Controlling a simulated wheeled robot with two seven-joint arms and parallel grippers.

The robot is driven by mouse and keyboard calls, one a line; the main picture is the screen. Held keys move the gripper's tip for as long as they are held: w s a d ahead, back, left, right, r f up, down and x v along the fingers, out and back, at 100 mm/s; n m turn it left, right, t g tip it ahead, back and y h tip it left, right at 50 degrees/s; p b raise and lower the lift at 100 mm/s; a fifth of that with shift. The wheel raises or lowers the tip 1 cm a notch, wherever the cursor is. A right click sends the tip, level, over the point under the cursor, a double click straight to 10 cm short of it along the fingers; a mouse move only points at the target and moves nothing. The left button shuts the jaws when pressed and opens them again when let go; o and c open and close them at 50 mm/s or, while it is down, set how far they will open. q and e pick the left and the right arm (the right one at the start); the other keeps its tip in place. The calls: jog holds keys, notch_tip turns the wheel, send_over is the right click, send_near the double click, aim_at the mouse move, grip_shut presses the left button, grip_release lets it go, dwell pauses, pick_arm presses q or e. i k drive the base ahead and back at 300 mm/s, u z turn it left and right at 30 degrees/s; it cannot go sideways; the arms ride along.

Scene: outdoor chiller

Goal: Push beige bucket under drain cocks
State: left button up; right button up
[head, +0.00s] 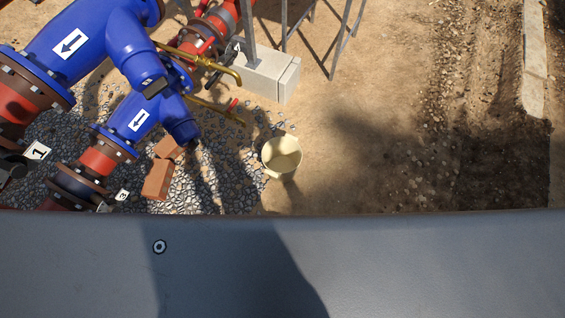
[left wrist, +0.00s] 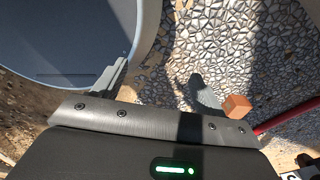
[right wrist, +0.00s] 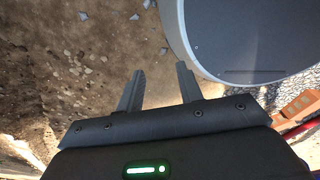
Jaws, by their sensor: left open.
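The beige bucket (head: 283,148) stands upright on the ground in the head view, at the right edge of the gravel. Two brass drain cocks, one upper (head: 215,62) and one lower (head: 220,112), reach out from the blue pipework to the bucket's upper left. The bucket is to the right of and nearer than the lower cock's end. My left gripper (left wrist: 159,70) is open and empty above gravel in the left wrist view. My right gripper (right wrist: 160,68) is open and empty above bare dirt in the right wrist view. Neither wrist view clearly shows the bucket.
Blue pipes (head: 70,45) with red-brown flanges fill the left. Red bricks (head: 158,180) lie on the gravel left of the bucket. A concrete block (head: 262,75) under metal legs stands beyond the bucket. Open sandy ground lies to its right, then a dark trench.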

aim_at(281, 157)
jog(key=z, duration=1.65)
jog(key=i, duration=1.35)
jog(key=u, duration=3.05)
